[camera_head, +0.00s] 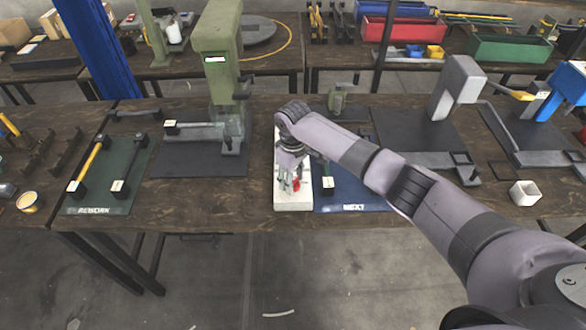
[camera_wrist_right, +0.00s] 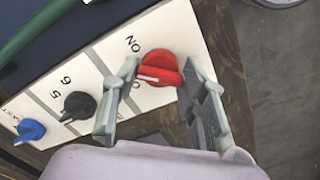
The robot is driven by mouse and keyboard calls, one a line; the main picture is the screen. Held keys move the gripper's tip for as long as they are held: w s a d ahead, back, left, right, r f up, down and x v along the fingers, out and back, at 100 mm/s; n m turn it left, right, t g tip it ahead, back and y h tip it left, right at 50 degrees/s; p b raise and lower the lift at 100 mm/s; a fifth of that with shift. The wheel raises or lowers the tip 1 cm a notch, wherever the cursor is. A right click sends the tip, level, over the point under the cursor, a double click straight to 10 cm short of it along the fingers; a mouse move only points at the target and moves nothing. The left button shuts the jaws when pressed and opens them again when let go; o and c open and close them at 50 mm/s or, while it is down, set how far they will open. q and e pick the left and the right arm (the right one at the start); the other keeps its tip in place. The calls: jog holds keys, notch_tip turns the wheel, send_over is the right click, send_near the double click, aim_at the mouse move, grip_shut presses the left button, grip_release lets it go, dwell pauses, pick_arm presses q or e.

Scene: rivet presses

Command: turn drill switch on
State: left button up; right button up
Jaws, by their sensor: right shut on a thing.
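The drill switch is a red rotary knob (camera_wrist_right: 160,66) at one end of a white control panel (camera_wrist_right: 112,60), beside the printed word "ON". A pale line on the knob points left in the right wrist view. My right gripper (camera_wrist_right: 152,100) has its two fingers on either side of the red knob and is shut on it. In the head view my right gripper (camera_head: 292,177) reaches down over the near end of the white panel (camera_head: 293,206), and a bit of the red knob (camera_head: 297,185) shows. My left gripper is not in view.
The panel also has a black knob (camera_wrist_right: 77,106) and a blue knob (camera_wrist_right: 29,130). A green press (camera_head: 218,45) stands left of the panel. A blue mat (camera_head: 350,200) lies to its right, and a green mat (camera_head: 125,168) lies at the far left. The table's front edge is close.

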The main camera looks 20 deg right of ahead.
jog(key=m+p, duration=0.3)
jog(key=shift+r, duration=0.2)
jog(key=shift+f+m+p, duration=0.15)
jog(key=shift+m+p, duration=0.7)
jog(key=shift+m, duration=0.55)
jog(key=shift+w, duration=0.1)
jog(key=o, duration=1.2)
jog(key=shift+c, duration=0.2)
notch_tip(320, 180, up, 12)
